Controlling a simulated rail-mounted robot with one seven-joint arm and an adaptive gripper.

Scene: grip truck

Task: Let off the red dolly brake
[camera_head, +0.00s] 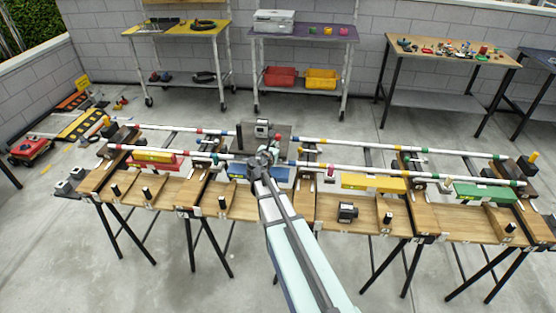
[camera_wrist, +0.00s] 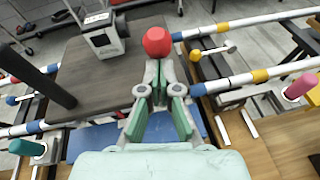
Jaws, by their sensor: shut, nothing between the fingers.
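A red ball knob (camera_wrist: 157,42) shows in the wrist view at the tips of my gripper (camera_wrist: 161,66). The fingers are shut with nothing between them. The knob is just past the fingertips; I cannot tell whether they touch it. Whatever stem carries the knob is hidden behind the fingers. The dark dolly platform (camera_wrist: 92,78) lies beyond and to the left, with a grey box-shaped device (camera_wrist: 104,38) on it. In the head view my gripper (camera_head: 268,155) is over the near rail, in front of the dolly platform (camera_head: 282,133).
White rails with coloured bands (camera_head: 380,171) run across the wooden bench (camera_head: 280,208). A yellow knob (camera_wrist: 223,27), a pink knob (camera_wrist: 299,87) and a teal knob (camera_wrist: 27,147) stand around my gripper. A dark post (camera_wrist: 42,80) rises at left. A blue block (camera_wrist: 98,137) lies below.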

